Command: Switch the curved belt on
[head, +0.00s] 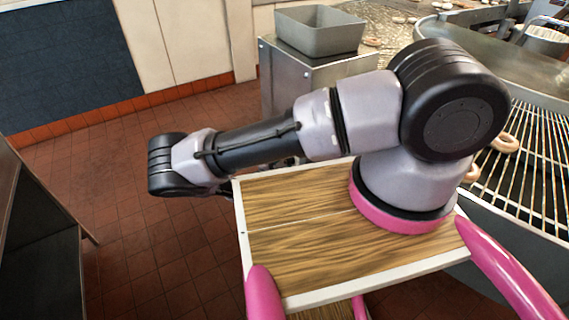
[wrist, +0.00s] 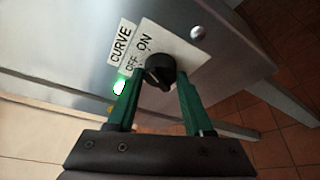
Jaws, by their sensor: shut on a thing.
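A black rotary knob (wrist: 160,68) sits on a white plate marked ON and OFF, on a grey metal panel (wrist: 70,40). A CURVE label (wrist: 121,42) is beside the plate. My gripper (wrist: 157,80) has its green fingers on either side of the knob and is shut on it. A green light (wrist: 119,87) glows beside the left finger. I cannot tell clearly which word the knob points at. In the head view the curved belt (head: 535,150) of metal rods is at the right, with rings of dough on it. The gripper and knob are hidden there.
A grey bin (head: 320,32) stands on a metal cabinet (head: 283,85) at the back. A dark metal unit (head: 40,225) stands at the left edge. Red tile floor (head: 130,235) is clear between them.

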